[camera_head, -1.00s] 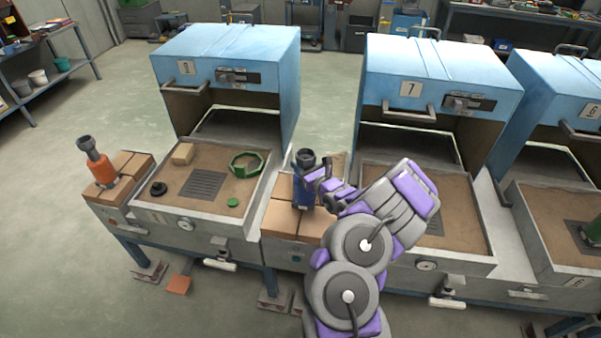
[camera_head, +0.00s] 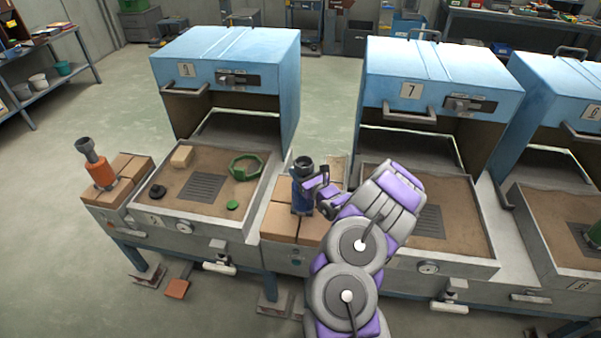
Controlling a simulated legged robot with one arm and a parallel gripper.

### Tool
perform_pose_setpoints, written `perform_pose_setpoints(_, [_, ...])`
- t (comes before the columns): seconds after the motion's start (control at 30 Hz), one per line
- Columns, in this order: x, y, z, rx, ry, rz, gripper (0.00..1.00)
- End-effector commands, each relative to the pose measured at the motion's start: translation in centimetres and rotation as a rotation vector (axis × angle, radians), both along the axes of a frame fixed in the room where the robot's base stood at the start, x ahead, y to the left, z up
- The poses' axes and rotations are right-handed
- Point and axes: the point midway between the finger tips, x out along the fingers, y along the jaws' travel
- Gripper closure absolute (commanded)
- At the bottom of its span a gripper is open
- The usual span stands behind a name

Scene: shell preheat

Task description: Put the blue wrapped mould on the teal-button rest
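The blue mould (camera_head: 300,193), a blue cylinder with a dark flared top, stands upright on the brick-topped rest (camera_head: 282,219) between the two nearer ovens. The front of this rest has a small teal-looking button (camera_head: 296,262). My gripper (camera_head: 316,190) is at the mould's right side, close against it and partly covering it. Whether the fingers grip the mould or are apart from it cannot be made out at this size. The mould's base seems to meet the bricks; my gripper hides part of its right side.
An orange mould (camera_head: 99,169) stands on another brick rest (camera_head: 128,168) at the left. The left oven's sand bed (camera_head: 210,162) holds a green ring (camera_head: 246,167), a tan block (camera_head: 182,156) and small dark and green pieces. Oven 7 (camera_head: 440,80) stands behind my arm.

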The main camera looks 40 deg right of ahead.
Motion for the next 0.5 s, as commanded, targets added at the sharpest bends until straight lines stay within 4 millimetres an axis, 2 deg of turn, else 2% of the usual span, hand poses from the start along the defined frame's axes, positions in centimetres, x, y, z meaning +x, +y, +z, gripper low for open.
perform_pose_setpoints(0.07, [0.02, 0.01, -0.13, 0.000, -0.001, 0.000, 1.00])
perform_pose_setpoints(0.1, [0.00, -0.01, -0.10, 0.000, -0.001, 0.000, 0.54])
perform_pose_setpoints(0.33, [0.02, -0.01, -0.13, 0.000, 0.000, 0.000, 0.33])
perform_pose_setpoints(0.5, [0.03, -0.01, -0.15, 0.001, 0.000, 0.000, 0.33])
